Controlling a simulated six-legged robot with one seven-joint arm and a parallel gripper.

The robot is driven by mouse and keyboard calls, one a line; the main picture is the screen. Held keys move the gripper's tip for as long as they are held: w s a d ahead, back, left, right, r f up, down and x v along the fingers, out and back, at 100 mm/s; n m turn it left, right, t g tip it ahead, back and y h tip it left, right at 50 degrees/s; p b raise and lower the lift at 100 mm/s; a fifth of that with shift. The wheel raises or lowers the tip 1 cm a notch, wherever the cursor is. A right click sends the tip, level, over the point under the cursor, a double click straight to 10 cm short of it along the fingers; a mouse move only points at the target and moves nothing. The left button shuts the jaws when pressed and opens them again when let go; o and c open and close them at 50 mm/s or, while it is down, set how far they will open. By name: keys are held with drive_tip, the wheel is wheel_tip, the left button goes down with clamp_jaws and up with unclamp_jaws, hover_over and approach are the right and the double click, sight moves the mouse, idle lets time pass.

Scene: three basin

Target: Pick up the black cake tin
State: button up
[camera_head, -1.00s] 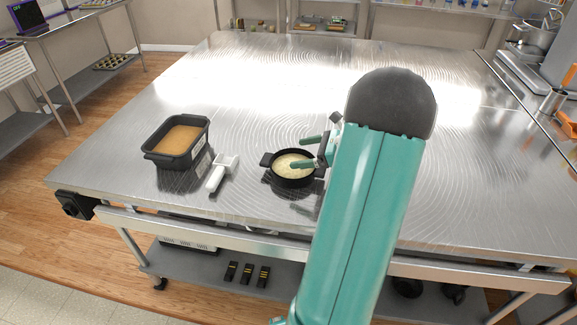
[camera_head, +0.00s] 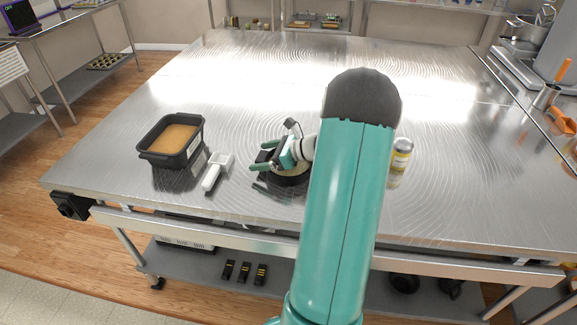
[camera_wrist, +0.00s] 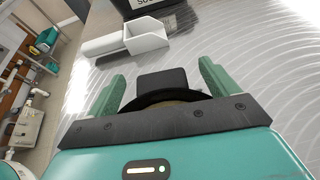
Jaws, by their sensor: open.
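A round black tin (camera_head: 287,182) with pale contents stands on the steel table, partly hidden by my gripper (camera_head: 263,157). In the wrist view, the round tin's black tab handle (camera_wrist: 162,82) and curved rim show between my open fingers (camera_wrist: 162,73), with a gap on each side. My gripper is over the tin and holds nothing. A rectangular black tin (camera_head: 168,156) with smooth brown contents stands further left, away from my gripper. Its dark side and white label show at the top edge of the wrist view. Which of the two is the cake tin, I cannot tell for certain.
A white scoop (camera_head: 216,174) lies between the two tins, close to the gripper's left. A yellow-labelled can (camera_head: 402,155) stands right of my arm. The far middle of the table is clear. Shelves and a scale are beyond its edges.

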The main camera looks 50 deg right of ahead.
drive_tip(key=shift+x, duration=0.8)
drive_tip(key=shift+s, duration=0.1)
drive_tip(key=c, duration=1.1)
drive_tip(key=shift+f, duration=0.1)
drive_tip(key=shift+c, duration=1.1)
wheel_tip(320, 180, up, 2)
drive_tip(key=s+a+r, duration=0.6)
drive_tip(key=a+r, duration=0.5)
drive_tip(key=a, duration=0.1)
drive_tip(key=shift+a, duration=0.2)
